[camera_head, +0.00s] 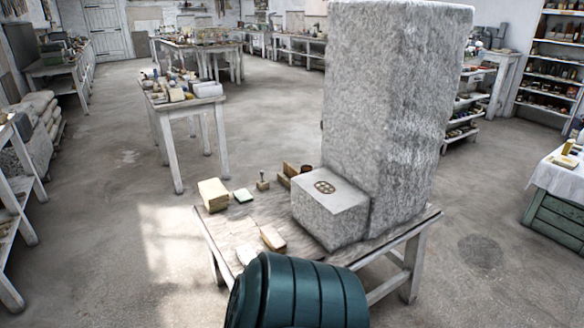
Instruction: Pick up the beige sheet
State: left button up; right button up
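A wooden work table (225,226) stands in front of me. A small flat beige piece (272,237) with a brownish edge lies near its front edge. A paler flat piece (246,253) lies just left of it, partly hidden by a teal ribbed object. I cannot tell for sure which of these is the beige sheet. A thicker beige stack or block (213,194) sits at the table's left corner.
A tall rough stone block (375,110) and a smaller stone block (328,213) fill the table's right side. A small pale green-edged block (243,195) lies behind. Open floor (110,230) is to the left.

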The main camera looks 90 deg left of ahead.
aim_at(214, 192)
jog(key=u, duration=3.35)
jog(key=i+j, duration=0.35)
jog(key=i, duration=0.15)
jog(key=i+j, duration=0.3)
jog(key=i, duration=0.2)
